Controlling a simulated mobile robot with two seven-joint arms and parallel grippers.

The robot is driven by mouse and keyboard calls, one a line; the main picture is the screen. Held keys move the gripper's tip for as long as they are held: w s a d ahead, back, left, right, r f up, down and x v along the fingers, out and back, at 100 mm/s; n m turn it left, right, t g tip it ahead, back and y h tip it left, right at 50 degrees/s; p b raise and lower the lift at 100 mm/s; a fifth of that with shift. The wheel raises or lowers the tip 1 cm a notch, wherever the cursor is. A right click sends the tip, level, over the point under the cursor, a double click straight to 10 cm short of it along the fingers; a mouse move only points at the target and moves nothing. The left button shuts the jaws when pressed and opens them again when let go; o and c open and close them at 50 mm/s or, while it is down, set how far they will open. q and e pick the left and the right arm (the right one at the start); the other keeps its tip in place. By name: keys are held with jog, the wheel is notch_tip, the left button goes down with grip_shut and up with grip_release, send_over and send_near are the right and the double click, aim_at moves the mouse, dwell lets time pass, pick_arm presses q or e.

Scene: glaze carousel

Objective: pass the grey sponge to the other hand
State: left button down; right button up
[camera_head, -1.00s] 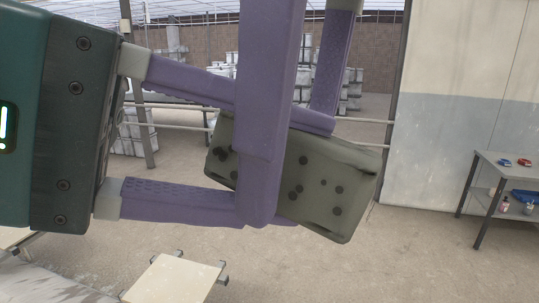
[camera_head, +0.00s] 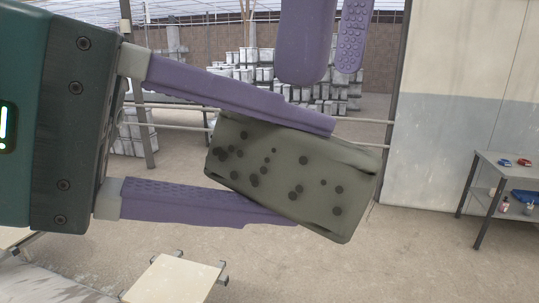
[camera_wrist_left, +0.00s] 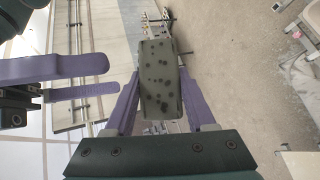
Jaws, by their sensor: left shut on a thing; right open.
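The grey sponge (camera_head: 290,177) is a block with dark round spots, held tilted in the air. My left gripper (camera_head: 315,175) comes in from the left and is shut on the sponge, one purple finger along its upper edge and one along its lower edge. In the left wrist view the sponge (camera_wrist_left: 160,85) sits between the two fingers and extends past their tips. My right gripper (camera_head: 328,76) is above the sponge, open and empty, its fingertips apart from it. The right fingers also show at the left of the left wrist view (camera_wrist_left: 112,76).
A grey shelf table (camera_head: 505,172) with small red and blue items stands at the right, by a wall. A pale-topped stool (camera_head: 172,280) is below. Stacked white pots (camera_head: 255,62) are far back.

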jog(key=d+f+g+h, duration=0.1)
jog(key=d+f, duration=0.1)
jog(key=f, duration=0.3)
jog(key=d+f+g, duration=0.1)
jog(key=d+f, duration=0.2)
jog(key=f, duration=0.1)
jog(key=w+d+f+m+t+h, duration=0.1)
jog(key=w+d+f+m+t, duration=0.15)
jog(key=w+d, duration=0.4)
jog(key=s+a+f+m+t+y, duration=0.1)
jog(key=s+a+f+y, duration=0.1)
jog(key=s+a+f, duration=0.3)
jog(key=s+a+f+t+y, duration=0.1)
jog(key=s+a+f+y, duration=0.1)
jog(key=s+f, duration=0.35)
jog(key=s+d+f+m+h, duration=0.2)
jog(key=s+d+f+m, duration=0.4)
jog(key=s+d, duration=0.3)
jog(key=shift+s+d+f+m+t+h, duration=0.35)
jog(key=shift+d+m+t+h, duration=0.15)
jog(key=shift+d, duration=0.2)
